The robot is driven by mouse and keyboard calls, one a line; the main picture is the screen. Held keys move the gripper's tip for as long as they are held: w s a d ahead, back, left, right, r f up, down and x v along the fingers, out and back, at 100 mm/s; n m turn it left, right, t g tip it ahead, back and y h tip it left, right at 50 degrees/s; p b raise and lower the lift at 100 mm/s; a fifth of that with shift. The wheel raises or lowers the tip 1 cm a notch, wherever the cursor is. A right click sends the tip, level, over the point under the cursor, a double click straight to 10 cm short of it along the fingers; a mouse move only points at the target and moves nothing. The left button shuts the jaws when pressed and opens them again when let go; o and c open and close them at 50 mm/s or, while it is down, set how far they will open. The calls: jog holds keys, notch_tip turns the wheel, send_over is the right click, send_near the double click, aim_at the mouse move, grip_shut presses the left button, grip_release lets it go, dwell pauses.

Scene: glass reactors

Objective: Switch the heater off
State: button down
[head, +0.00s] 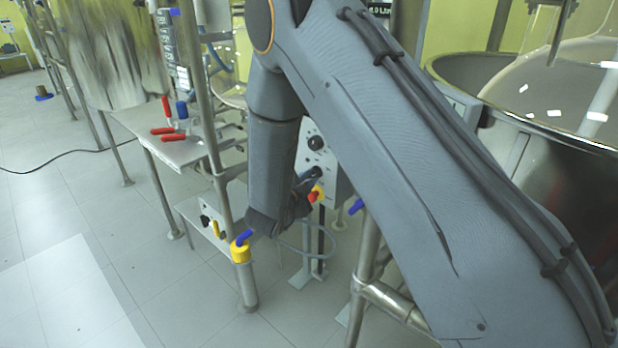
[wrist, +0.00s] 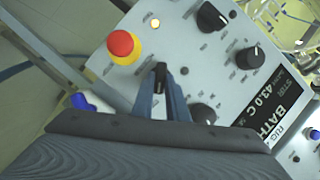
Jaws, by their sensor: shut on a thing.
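The heater's control panel (wrist: 213,72) is a pale grey box, tilted in the wrist view. It also shows behind my arm in the head view (head: 313,161). My gripper (wrist: 163,88) is shut on a narrow black rotary switch (wrist: 160,75) on the panel, its blue-grey fingers on either side. A lamp (wrist: 155,23) near the panel's top edge looks lit pale yellow. A display (wrist: 284,103) reads 43.0 C beside the word BATH. In the head view my arm hides most of the gripper and the switch.
A red emergency button on a yellow base (wrist: 122,46) sits close to the switch. Black knobs (wrist: 211,16), (wrist: 250,57) and (wrist: 203,113) are also near. In the head view a steel post (head: 212,130), a shelf with red-handled clamps (head: 176,150) and a large vessel (head: 540,125) surround my arm.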

jog(key=shift+w+a+r+n+g+h+p, duration=0.15)
jog(key=shift+n+g+h+p, duration=0.45)
jog(key=shift+n+p, duration=0.7)
jog(key=shift+w+a+r+n+g+h+p, duration=0.1)
jog(key=shift+n+g+h+p, duration=0.25)
jog(key=shift+n+g+p, duration=0.7)
jog(key=shift+w+a+r+n+g+h+p, duration=0.15)
jog(key=shift+n+g+h+p, duration=0.35)
jog(key=shift+n+p, duration=1)
jog(key=shift+f+n, duration=0.1)
jog(key=shift+n, duration=0.15)
jog(key=c, duration=1.7)
grip_release()
jog(key=shift+c, duration=0.2)
jog(key=b+v, duration=0.1)
jog(key=v, duration=0.6)
jog(key=shift+s+a+r, duration=0.2)
jog(key=shift+s+a, duration=0.05)
